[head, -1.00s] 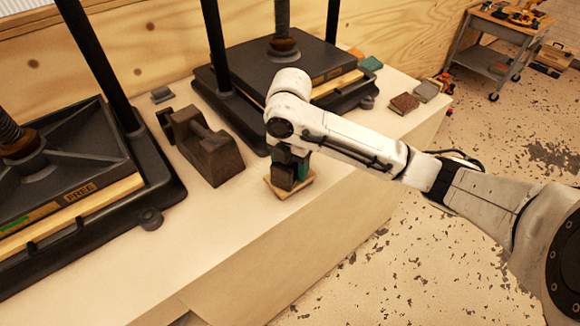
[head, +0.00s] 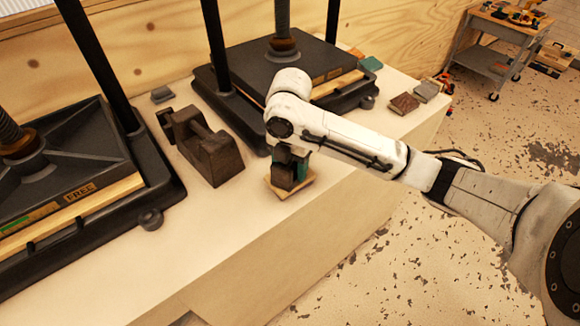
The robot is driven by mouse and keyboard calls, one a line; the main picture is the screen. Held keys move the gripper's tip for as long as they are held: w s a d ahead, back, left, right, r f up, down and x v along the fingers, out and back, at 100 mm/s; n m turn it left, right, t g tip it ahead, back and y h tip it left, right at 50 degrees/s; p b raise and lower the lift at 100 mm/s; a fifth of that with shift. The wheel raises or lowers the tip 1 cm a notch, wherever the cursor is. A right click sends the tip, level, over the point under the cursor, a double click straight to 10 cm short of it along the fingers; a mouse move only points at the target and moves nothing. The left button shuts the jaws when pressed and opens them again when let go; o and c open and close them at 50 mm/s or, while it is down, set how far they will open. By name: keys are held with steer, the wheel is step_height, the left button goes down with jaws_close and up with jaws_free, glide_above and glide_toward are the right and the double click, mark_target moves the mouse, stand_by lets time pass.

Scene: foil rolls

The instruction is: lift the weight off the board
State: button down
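My gripper (head: 288,172) points down at the front edge of the bench, under my white wrist. Directly below it lies a small light wooden board (head: 280,193). Dark blocky parts and a patch of teal show between wrist and board; I cannot tell which are my fingers and which is a thing on the board. The finger opening is hidden. A dark brown iron weight (head: 222,162) with a bar handle stands on the bench to the left of my gripper, apart from it and from the small board.
Black screw presses stand at left (head: 60,180) and behind (head: 260,65), with wooden boards in them. Small blocks (head: 404,103) lie at the bench's right end. Bare bench top (head: 225,220) lies in front of the weight. A tool cart (head: 490,60) stands far right.

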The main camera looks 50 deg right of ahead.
steer(key=shift+r, duration=0.1)
steer(key=shift+r, duration=0.45)
step_height(320, 180, up, 2)
steer(key=shift+w+r+b, duration=0.1)
steer(key=shift+b, duration=0.3)
steer(key=s+a+r+p, duration=0.8)
steer(key=s+a+r, duration=0.1)
steer(key=s+r, duration=0.1)
steer(key=shift+s+p, duration=0.2)
steer(key=shift+p, duration=0.1)
steer(key=shift+a, duration=0.1)
